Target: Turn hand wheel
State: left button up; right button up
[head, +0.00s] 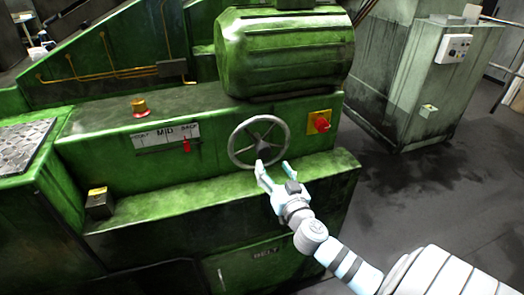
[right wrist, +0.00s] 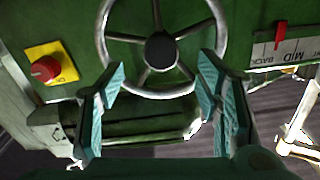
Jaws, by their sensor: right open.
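The hand wheel (head: 235,150) is a grey metal ring with spokes and a dark hub on the front of the green machine. In the right wrist view the wheel (right wrist: 160,93) fills the upper middle, with its hub (right wrist: 160,50) between and beyond my fingers. My right gripper (head: 272,170) is open at the lower part of the wheel in the head view. Its two teal fingers (right wrist: 162,75) stand apart, on either side of the rim's lower arc in the picture. I cannot tell whether they touch the rim. My left gripper is not in view.
A red knob (head: 321,124) on a yellow plate sits right of the wheel. A scale with a red pointer (head: 186,146) is to its left. A green ledge (head: 200,195) runs below the wheel. A grey-green cabinet (head: 410,90) stands at the right, with open floor before it.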

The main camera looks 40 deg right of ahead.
aim_at(265, 155)
jog(key=x, duration=0.8)
jog(key=shift+w, duration=0.4)
grip_shut()
